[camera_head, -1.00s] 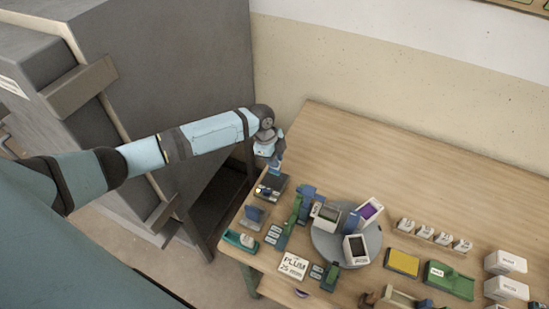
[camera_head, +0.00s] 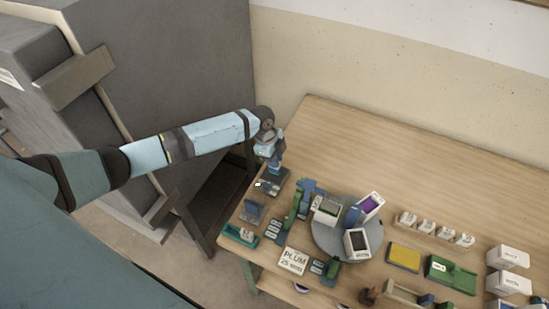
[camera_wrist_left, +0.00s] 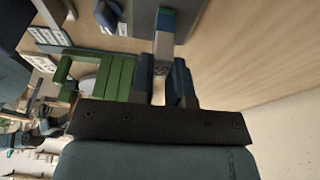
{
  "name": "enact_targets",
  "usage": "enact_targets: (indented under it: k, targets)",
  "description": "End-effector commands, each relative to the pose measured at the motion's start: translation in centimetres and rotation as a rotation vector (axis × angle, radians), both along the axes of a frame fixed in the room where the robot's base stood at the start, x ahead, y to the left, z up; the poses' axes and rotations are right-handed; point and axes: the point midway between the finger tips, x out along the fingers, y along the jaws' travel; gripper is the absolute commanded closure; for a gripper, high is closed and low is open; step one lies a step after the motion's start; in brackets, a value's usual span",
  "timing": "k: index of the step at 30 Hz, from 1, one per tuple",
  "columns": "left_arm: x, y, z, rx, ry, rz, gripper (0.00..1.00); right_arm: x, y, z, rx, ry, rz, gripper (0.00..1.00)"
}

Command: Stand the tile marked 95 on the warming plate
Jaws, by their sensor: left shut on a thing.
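My left gripper (camera_head: 277,166) is low over a dark, flat plate-like unit (camera_head: 273,187) at the table's left edge, which looks like the warming plate. In the left wrist view the blue fingers (camera_wrist_left: 166,82) are shut on a narrow, pale tile (camera_wrist_left: 163,45) with a blue and a green band at its far end. The tile points toward a grey surface (camera_wrist_left: 198,14). I cannot read a 95 on it, nor tell whether it touches the plate. My right gripper is not in view.
A grey turntable (camera_head: 328,244) with white containers stands to the right. A "PLUM 25 min" card (camera_head: 293,261) lies in front of it. A blue stand (camera_head: 254,211) and a green tray (camera_head: 240,236) are near the plate. The back of the table is clear.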

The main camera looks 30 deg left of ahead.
Motion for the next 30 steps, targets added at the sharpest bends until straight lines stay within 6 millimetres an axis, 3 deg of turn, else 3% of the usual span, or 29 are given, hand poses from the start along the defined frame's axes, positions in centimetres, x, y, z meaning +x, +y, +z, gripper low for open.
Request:
enact_targets:
  k: [25,26,30]
  targets:
    - [0.01,0.01,-0.57,0.000,0.000,0.000,1.00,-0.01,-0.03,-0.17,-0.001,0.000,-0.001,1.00]
    - [0.02,0.01,-0.57,0.000,0.000,0.000,0.81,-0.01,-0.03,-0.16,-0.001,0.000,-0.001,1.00]
    - [0.01,0.01,-0.53,0.000,0.000,0.000,0.54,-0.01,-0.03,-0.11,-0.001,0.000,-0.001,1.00]
